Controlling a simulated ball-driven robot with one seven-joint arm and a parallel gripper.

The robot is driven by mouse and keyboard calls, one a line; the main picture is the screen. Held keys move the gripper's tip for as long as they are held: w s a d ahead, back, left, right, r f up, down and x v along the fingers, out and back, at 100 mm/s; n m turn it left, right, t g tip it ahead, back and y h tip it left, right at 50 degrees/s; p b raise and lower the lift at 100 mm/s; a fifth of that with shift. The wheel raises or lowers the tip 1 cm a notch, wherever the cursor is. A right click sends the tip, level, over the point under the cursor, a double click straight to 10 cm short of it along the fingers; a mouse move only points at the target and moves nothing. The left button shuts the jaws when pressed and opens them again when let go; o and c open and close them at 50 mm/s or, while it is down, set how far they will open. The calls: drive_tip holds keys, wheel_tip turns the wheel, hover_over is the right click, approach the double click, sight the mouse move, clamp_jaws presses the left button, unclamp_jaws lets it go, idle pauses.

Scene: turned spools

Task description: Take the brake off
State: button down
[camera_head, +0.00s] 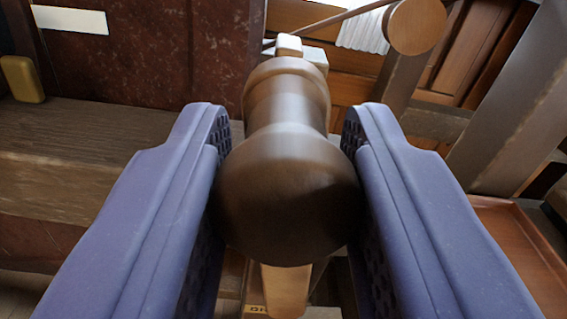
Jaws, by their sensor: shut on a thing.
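A dark brown turned wooden knob (288,190) with a rounded end fills the middle of the head camera view. My gripper (287,150) has its two blue-purple padded fingers on either side of the knob and is shut on it. The knob's neck runs back to a small pale block (289,45) behind it. A light wooden piece (286,288) shows below the knob, with part of a label beside it. Whether the knob belongs to the brake cannot be told from this view.
A worn wooden ledge (85,130) runs along the left, with a yellow block (22,79) on it. A round wooden end (417,26) and a slanted beam (512,115) stand at the right. A reddish tray (515,245) lies at lower right.

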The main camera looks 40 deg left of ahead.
drive_tip(key=w+d+m+p, duration=0.3)
drive_tip(key=w+d+m, duration=0.1)
drive_tip(key=w+d, duration=0.2)
drive_tip(key=shift+w+d+f+m, duration=0.3)
drive_tip(key=shift+w+f, duration=0.05)
drive_tip(key=shift+w, duration=0.5)
drive_tip(key=c, duration=0.7)
unclamp_jaws()
drive_tip(key=shift+w+d+f, duration=0.1)
drive_tip(key=shift+d, duration=0.05)
drive_tip(key=p+v, duration=0.2)
drive_tip(key=v, duration=0.5)
drive_tip(key=shift+s+d, duration=0.2)
drive_tip(key=shift+s, duration=0.15)
